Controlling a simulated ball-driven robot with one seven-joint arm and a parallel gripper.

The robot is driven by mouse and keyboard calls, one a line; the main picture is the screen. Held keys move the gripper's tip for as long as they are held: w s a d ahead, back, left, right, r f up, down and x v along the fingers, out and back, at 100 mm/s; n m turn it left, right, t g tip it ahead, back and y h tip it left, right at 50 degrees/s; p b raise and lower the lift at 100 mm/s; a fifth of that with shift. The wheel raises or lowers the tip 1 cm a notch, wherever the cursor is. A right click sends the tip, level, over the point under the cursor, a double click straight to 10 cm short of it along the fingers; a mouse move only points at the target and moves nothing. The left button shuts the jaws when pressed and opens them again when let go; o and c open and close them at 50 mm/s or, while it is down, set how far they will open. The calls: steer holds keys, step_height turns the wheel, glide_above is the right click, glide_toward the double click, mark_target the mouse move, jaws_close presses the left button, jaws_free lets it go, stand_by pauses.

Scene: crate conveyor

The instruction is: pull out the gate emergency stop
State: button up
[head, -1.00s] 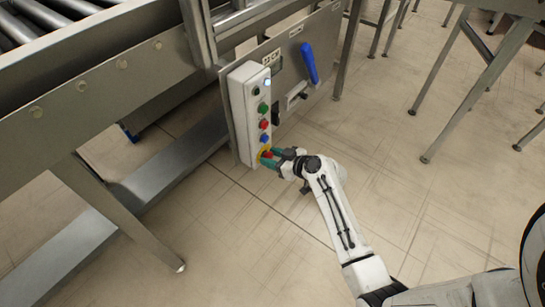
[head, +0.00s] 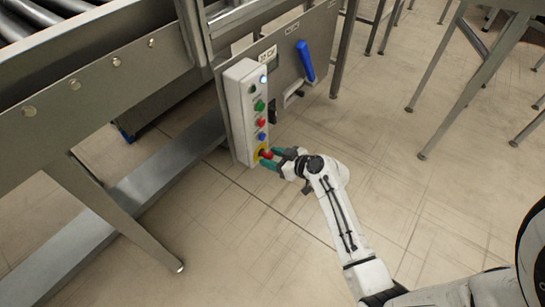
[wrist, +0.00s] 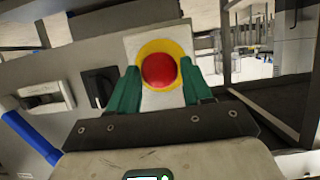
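The gate emergency stop is a red mushroom button (head: 267,155) on a yellow ring, at the lower end of a white control box. In the wrist view the red button (wrist: 159,71) is centred between my two green fingers. My gripper (head: 270,158) is at the button from the right, with one finger on each side. The fingers appear closed on its sides; the exact contact is hard to see. In the head view the red cap stands out from the yellow ring.
The white control box (head: 236,95) carries a lit lamp and green, red and blue buttons above the stop. A blue lever (head: 306,61) and a dark knob sit on the grey panel beside it.

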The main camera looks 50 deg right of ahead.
steer(key=shift+o, duration=1.1)
steer(key=shift+s, duration=0.1)
steer(key=p+v, duration=0.2)
steer(key=v, duration=0.8)
steer(key=shift+s+r, duration=0.2)
steer(key=shift+s, duration=0.05)
